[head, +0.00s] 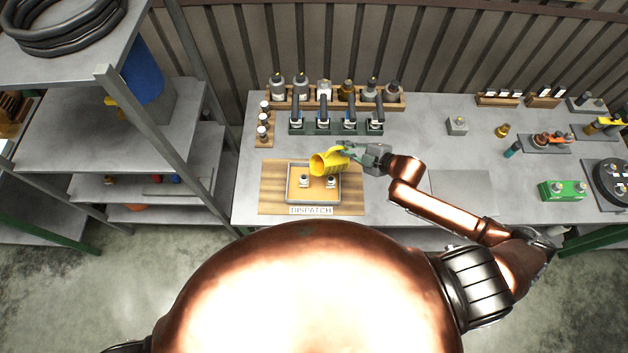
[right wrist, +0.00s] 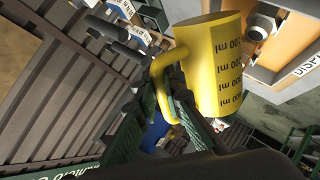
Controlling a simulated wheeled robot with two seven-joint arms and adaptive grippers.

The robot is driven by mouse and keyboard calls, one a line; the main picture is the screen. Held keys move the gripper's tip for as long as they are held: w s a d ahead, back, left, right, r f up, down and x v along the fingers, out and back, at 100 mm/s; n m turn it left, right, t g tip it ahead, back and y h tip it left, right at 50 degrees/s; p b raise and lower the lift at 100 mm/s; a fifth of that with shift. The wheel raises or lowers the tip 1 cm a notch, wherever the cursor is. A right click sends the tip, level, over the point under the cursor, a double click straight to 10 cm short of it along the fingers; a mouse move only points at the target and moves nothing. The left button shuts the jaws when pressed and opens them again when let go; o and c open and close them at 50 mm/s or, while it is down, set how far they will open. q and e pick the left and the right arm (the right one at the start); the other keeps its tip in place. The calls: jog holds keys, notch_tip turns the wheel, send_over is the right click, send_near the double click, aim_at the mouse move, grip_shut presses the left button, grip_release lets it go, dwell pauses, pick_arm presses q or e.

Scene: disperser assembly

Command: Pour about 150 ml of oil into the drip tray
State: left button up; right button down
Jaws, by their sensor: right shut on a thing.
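A yellow measuring jug (head: 323,164) is tilted above the back part of a shallow grey-rimmed tray (head: 313,202), its mouth facing left. The tray lies on a wooden board labelled DISPATCH and has two small pale items in it. No stream of oil shows, and the jug's contents are hidden. My right gripper (head: 358,154) is shut on the jug's handle, to the right of the jug. The right wrist view shows the jug (right wrist: 222,65) with its ml marks and the handle between the fingers (right wrist: 180,98). My left gripper is out of view.
A rack of bottles (head: 346,93) stands behind the tray, with a green-based row of dispensers (head: 336,127) in front of it. A green block (head: 563,190) and other fixtures stand at the right. A grey shelf unit (head: 130,140) is at the left.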

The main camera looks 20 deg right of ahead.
jog(key=shift+a+r, duration=0.1)
jog(key=shift+a, duration=0.05)
dwell(0.6)
jog(key=shift+d, duration=0.3)
jog(key=shift+w+d+f+m+y+b, duration=0.2)
jog(key=shift+d+f+m+y+b, duration=0.5)
jog(key=shift+m+y+b, duration=0.15)
jog(key=shift+w+d+r+m+y, duration=0.1)
jog(key=shift+r+m+y, duration=0.15)
jog(key=shift+r, duration=0.1)
jog(key=shift+d+r+y+b, duration=0.2)
jog(key=shift+y+b, duration=0.1)
jog(key=shift+b, duration=0.1)
jog(key=w+d+f+m+t+y+b, duration=0.1)
jog(key=d+f+m+y+b, duration=0.2)
jog(key=b, duration=0.8)
jog(key=shift+w+d+f+m+t+y+b, duration=0.15)
jog(key=shift+d+f+m+t+y+b, duration=0.2)
jog(key=shift+d+f+m, duration=0.65)
jog(key=shift+a+m, duration=0.2)
jog(key=shift+m, duration=0.2)
